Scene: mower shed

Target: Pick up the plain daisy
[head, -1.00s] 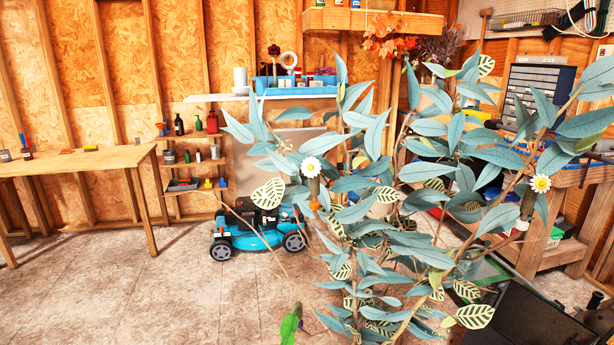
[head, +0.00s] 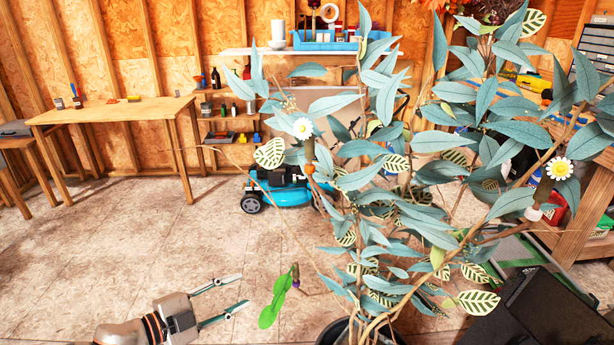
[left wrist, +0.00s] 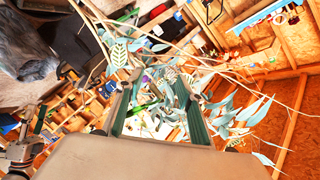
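One daisy (head: 302,128) tops a brown stem with an orange collar, on the plant's left side. The other daisy (head: 559,169) tops a dark stem with a white collar, at the right. I cannot tell which is the plain one. My left gripper (head: 241,291) is open and empty, low and to the left of the plant. In the left wrist view its fingers are apart, with leaves visible beyond them.
The leafy plant (head: 415,225) has thin branches spreading widely, rooted in a dark pot (head: 335,332). A blue mower (head: 285,195) and wooden bench (head: 110,108) stand behind. Floor at the left is clear.

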